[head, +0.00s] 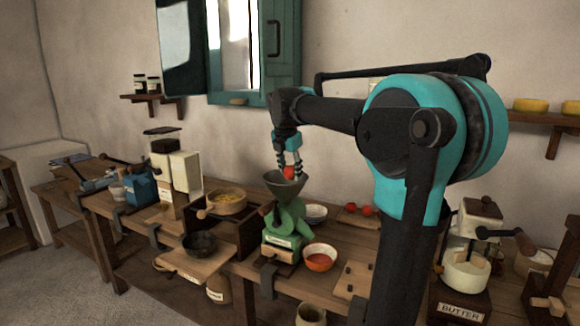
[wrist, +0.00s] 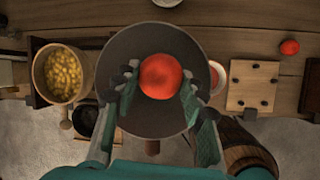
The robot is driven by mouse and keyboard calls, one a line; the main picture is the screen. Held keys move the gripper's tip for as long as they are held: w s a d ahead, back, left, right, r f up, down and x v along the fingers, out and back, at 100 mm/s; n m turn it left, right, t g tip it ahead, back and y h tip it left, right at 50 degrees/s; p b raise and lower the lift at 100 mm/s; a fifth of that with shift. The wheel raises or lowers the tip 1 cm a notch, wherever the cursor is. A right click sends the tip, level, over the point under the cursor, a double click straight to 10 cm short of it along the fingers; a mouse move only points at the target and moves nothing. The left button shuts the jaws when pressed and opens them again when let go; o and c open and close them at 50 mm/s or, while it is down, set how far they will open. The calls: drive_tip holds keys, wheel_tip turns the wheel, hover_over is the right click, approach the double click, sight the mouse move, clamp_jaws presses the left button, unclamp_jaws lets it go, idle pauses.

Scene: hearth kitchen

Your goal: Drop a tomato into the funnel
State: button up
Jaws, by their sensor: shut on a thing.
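My gripper (wrist: 160,90) is shut on a red tomato (wrist: 160,76). In the wrist view the tomato sits between the two fingers, over the wide dark mouth of the funnel (wrist: 150,38). In the head view the tomato (head: 289,173) is at the mouth of the grey funnel (head: 284,187), which tops a green mill (head: 285,225) on the bench. My gripper (head: 290,165) points down from above it. Whether the tomato touches the funnel wall I cannot tell. Another tomato (head: 366,211) lies on a board to the right; one also shows in the wrist view (wrist: 289,47).
A bowl of red sauce (head: 320,258) stands right of the mill. A round wooden container of yellow pieces (head: 227,202) and a dark bowl (head: 200,243) stand left. A pegged wooden board (wrist: 252,86) lies right. A butter churn (head: 468,260) stands farther right.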

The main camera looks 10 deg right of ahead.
drive_tip(key=o, duration=1.2)
drive_tip(key=v, duration=1.2)
